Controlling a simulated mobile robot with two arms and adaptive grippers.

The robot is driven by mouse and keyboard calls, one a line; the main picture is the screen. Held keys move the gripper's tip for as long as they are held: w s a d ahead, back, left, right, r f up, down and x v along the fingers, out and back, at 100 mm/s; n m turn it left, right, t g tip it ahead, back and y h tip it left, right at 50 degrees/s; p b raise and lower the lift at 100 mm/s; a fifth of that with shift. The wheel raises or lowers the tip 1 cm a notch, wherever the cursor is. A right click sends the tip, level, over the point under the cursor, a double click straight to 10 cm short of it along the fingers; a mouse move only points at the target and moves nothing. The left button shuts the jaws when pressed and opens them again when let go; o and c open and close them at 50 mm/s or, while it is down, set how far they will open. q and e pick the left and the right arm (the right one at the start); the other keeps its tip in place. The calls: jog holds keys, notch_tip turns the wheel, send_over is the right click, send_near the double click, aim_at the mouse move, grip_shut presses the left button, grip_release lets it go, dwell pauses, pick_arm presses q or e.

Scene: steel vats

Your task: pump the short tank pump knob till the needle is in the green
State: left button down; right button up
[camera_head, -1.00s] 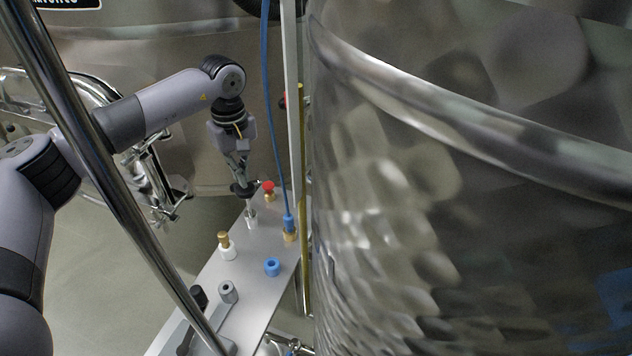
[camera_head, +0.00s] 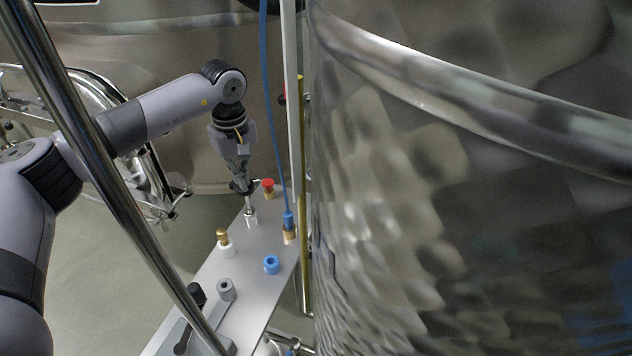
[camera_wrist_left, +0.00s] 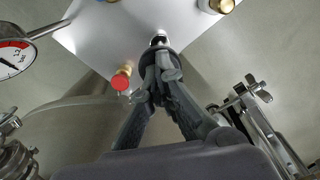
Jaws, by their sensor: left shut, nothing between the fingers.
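The pump knob (camera_head: 242,188) is a dark round disc on a thin steel rod above a white collar (camera_head: 251,220), on the far part of the grey plate. The dark knob also shows in the wrist view (camera_wrist_left: 174,61), partly hidden by my fingers. My left gripper (camera_head: 239,179) is shut, pointing down, with its fingertips at the knob's top; I cannot tell whether they touch. It also shows in the wrist view (camera_wrist_left: 164,76). The pressure gauge (camera_wrist_left: 12,58) is cut off at the left edge there. Its white dial shows a red band and a dark needle; no green shows. My right gripper is out of view.
The grey plate (camera_head: 240,275) carries a red knob (camera_head: 267,184), a brass-topped fitting (camera_head: 223,237), a blue fitting (camera_head: 271,265) and a blue hose (camera_head: 276,130). A large steel vat (camera_head: 450,200) stands close at right. A steel clamp (camera_wrist_left: 245,97) shows in the wrist view.

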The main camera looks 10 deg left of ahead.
aim_at(248, 206)
pick_arm(q)
notch_tip(248, 206, down, 5)
jog(key=b, duration=0.2)
jog(key=shift+f+b, duration=0.1)
jog(key=shift+b, duration=0.3)
jog(key=shift+f+b, duration=0.35)
jog(key=shift+f, duration=0.2)
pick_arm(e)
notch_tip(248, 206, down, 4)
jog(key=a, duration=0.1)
pick_arm(q)
notch_tip(248, 206, up, 6)
jog(key=p, duration=0.4)
jog(key=shift+r, duration=0.15)
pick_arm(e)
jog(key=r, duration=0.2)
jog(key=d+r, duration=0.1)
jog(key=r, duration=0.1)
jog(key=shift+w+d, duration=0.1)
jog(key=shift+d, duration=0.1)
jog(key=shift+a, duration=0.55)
